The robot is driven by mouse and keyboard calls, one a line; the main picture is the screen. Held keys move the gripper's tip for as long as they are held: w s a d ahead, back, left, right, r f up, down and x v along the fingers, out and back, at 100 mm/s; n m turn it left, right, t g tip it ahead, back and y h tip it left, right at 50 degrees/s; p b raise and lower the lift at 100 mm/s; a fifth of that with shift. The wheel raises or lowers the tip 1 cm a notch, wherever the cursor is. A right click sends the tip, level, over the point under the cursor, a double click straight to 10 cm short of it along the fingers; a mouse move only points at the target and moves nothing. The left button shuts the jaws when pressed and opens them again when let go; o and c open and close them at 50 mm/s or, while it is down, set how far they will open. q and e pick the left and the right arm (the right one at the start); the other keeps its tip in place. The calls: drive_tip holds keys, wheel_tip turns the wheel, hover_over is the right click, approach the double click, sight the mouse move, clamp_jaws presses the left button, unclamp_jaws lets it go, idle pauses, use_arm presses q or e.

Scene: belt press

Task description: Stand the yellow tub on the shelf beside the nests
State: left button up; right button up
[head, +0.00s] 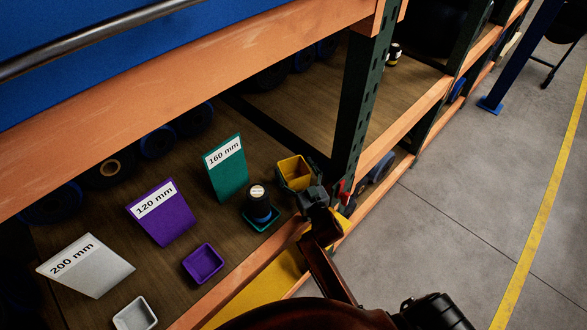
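The yellow tub (296,170) is at the front right of the shelf, beside the teal nest and close to the green post. Its open top faces up. My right gripper (305,190) is at the tub's near side, with dark fingers against it, and looks shut on it. The fingers hide the tub's lower part, so I cannot tell whether its base touches the shelf. The purple nest (204,264) and the grey nest (135,315) are empty. The teal nest (261,222) holds a dark roller (258,201) with a white top. My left gripper is not in view.
Label boards stand behind the nests: grey 200 mm (86,266), purple 120 mm (161,212) and teal 160 mm (227,168). The green post (362,100) rises right behind the tub. An orange beam (180,80) crosses above the shelf. Dark rollers lie at the back.

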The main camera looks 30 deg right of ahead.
drive_tip(key=shift+o, duration=0.6)
drive_tip(key=shift+r, duration=0.2)
drive_tip(key=s+p, duration=0.1)
drive_tip(key=s, duration=1.1)
drive_tip(key=shift+a+r, duration=0.4)
drive_tip(key=shift+r, duration=0.05)
